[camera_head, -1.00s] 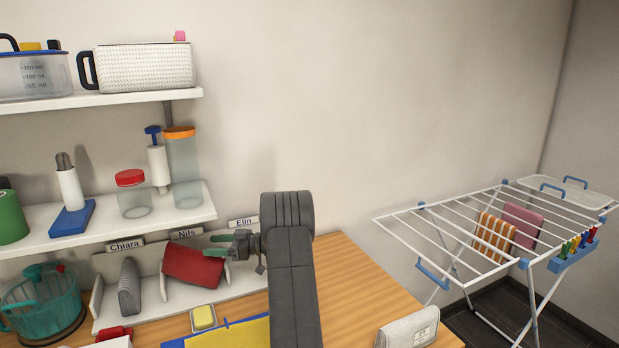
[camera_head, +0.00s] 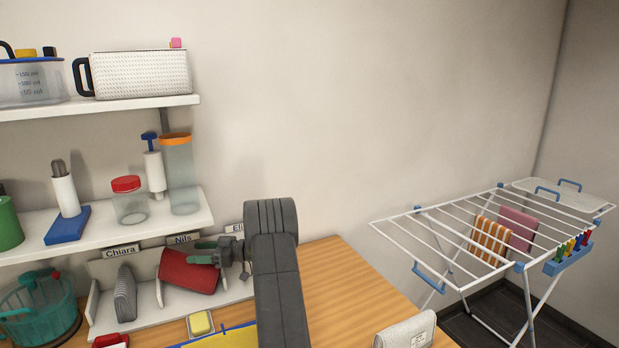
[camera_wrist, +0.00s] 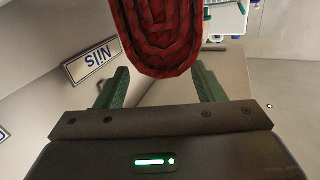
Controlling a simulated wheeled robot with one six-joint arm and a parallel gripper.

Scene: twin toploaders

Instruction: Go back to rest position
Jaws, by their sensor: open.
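My gripper (camera_head: 208,251) is open at the upper right part of a red pouch-like item (camera_head: 187,272). In the wrist view my gripper's green fingers (camera_wrist: 161,70) stand apart on either side of the red ribbed item (camera_wrist: 156,30), whose end reaches into the gap between them. I cannot tell whether they touch it. The item leans in the white divided organizer (camera_head: 136,321) under the "Nils" label (camera_head: 183,239), which also shows in the wrist view (camera_wrist: 90,62). My dark arm comes up from the front and partly hides the "Elin" label (camera_head: 233,229).
A grey item (camera_head: 125,293) stands under the "Chiara" label (camera_head: 121,251). Shelves with jars (camera_head: 129,203) hang above. A teal basket (camera_head: 40,309) is at left, a light pouch (camera_head: 406,333) at the front right. A drying rack (camera_head: 440,240) stands at right; the wooden table (camera_head: 340,285) is partly clear.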

